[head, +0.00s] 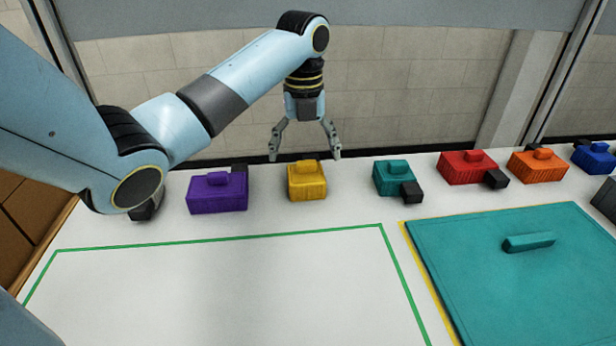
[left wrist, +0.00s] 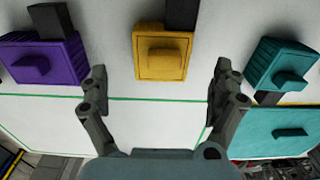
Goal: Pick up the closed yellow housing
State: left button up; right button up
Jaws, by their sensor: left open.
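The yellow housing (head: 307,183) is a ribbed box with a raised block on top, standing on the white table between the purple and teal housings. In the left wrist view the yellow housing (left wrist: 162,55) lies ahead of the fingers, with a dark block (left wrist: 182,14) at its far edge. My left gripper (head: 305,155) is open and empty, above and slightly behind the yellow housing in the head view, fingers pointing down. In the left wrist view its fingertips (left wrist: 160,80) are spread wider than the housing. My right gripper does not show.
A purple housing (head: 217,194) stands to the left and a teal housing (head: 393,177) to the right. Red (head: 467,167), orange (head: 537,166) and blue (head: 593,158) housings stand farther right. A teal mat (head: 480,290) carries a teal bar (head: 528,243). The green-outlined area (head: 220,300) is clear.

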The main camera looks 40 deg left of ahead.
aim_at(305, 162)
pick_arm(q)
jog(key=f, duration=0.4)
jog(key=shift+w, duration=0.2)
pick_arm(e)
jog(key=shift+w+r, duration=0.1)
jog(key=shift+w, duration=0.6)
pick_arm(q)
jog(key=c, duration=1.4)
notch_tip(305, 162, up, 10)
jog(key=shift+a+p, duration=0.1)
jog(key=shift+p, duration=0.2)
jog(key=shift+c, duration=0.2)
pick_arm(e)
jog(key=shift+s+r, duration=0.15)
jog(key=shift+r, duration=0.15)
